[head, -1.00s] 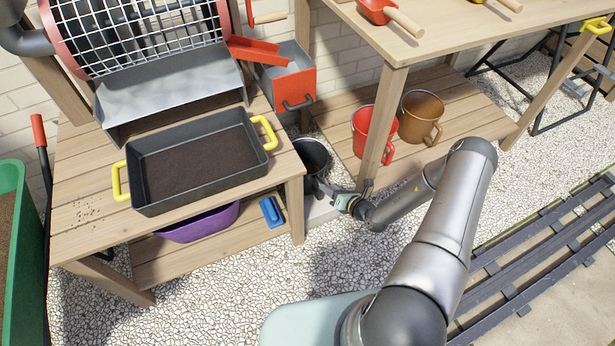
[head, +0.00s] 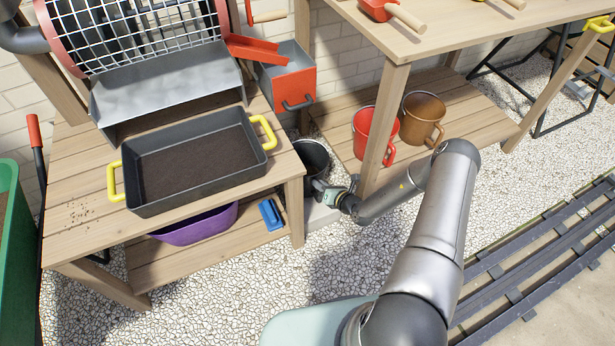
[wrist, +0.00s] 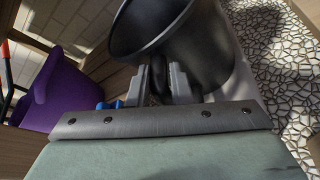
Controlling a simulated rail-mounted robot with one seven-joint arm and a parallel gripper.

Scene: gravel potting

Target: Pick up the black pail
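The black pail (head: 312,158) stands upright on a light grey slab between the two wooden tables. My gripper (head: 322,189) is at its front right side, low beside the wall. In the wrist view the pail (wrist: 190,45) fills the upper middle, with its dark handle (wrist: 158,78) facing me. The two grey fingers of my gripper (wrist: 159,88) are on either side of this handle, close against it, with little or no gap visible. The pail's base is partly hidden by my gripper and the left table's leg.
The left table's leg (head: 296,212) is close on the left. The right table's leg (head: 385,130) stands just behind my arm. A red mug (head: 372,130) and a brown mug (head: 421,115) sit on the right lower shelf. A purple tub (head: 197,226) is on the left lower shelf.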

